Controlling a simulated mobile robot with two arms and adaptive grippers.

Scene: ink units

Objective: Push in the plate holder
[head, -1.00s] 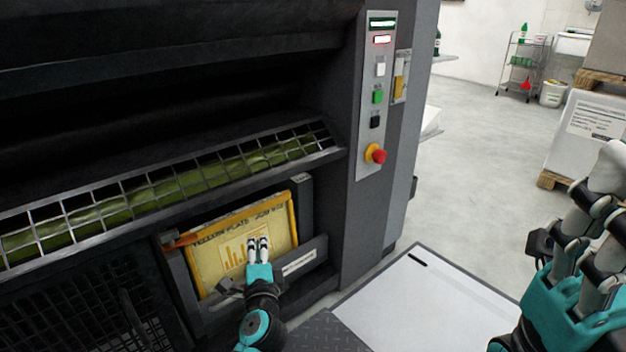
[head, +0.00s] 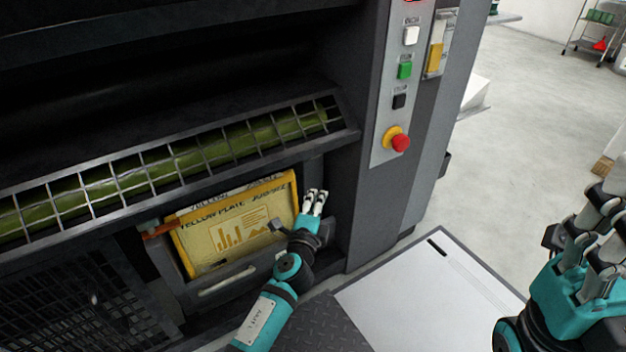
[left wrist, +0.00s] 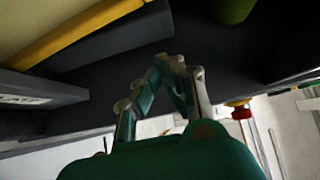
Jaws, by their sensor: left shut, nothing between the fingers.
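The plate holder (head: 215,284) is a dark tray with a front bar, low in the press. A yellow plate (head: 215,225) with a yellow-orange frame leans in it. My left gripper (head: 315,195) is shut and empty at the holder's right end, beside the plate's right edge; I cannot tell if it touches. In the left wrist view, my left gripper's fingers (left wrist: 178,66) are close together, with the holder's labelled bar (left wrist: 30,92) and the plate's frame (left wrist: 85,32) to their left. My right gripper (head: 602,205) is at the right edge, partly cut off; its fingers' opening is unclear.
A wire guard (head: 150,172) over a green roller runs above the holder. A control panel with a red stop button (head: 400,143) stands to the right. A white floor panel (head: 430,300) and dark tread plate (head: 320,325) lie in front. The floor at right is open.

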